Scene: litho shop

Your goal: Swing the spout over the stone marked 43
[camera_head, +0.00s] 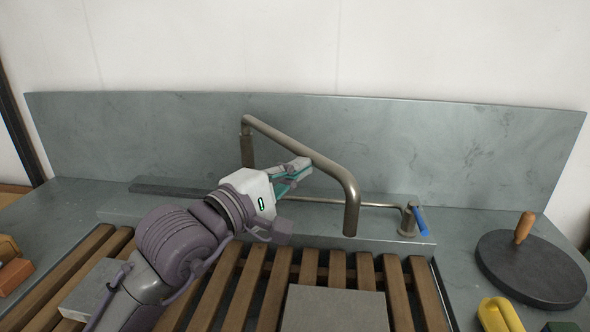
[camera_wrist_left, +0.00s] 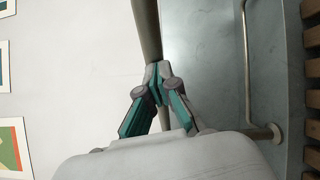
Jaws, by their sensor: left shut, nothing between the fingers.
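The spout (camera_head: 300,147) is a bent grey metal pipe on an upright post at the back of the sink. Its arm runs right and forward, and its end turns down above the slats near the right stone. A grey stone (camera_head: 335,310) lies at the bottom centre; another grey stone (camera_head: 85,292) lies at the left, partly behind my left arm. I can read no number on either. My left gripper (camera_head: 297,173) is shut and empty, close by the spout's arm. In the left wrist view the fingertips (camera_wrist_left: 158,72) overlap the spout (camera_wrist_left: 148,28); I cannot tell whether they touch.
Wooden slats (camera_head: 240,292) span the sink. A thin pipe with a blue-handled valve (camera_head: 420,220) stands right of the spout. A dark round disc with a wooden knob (camera_head: 530,268) and a yellow object (camera_head: 500,315) lie at the right. A metal backsplash (camera_head: 440,145) stands behind.

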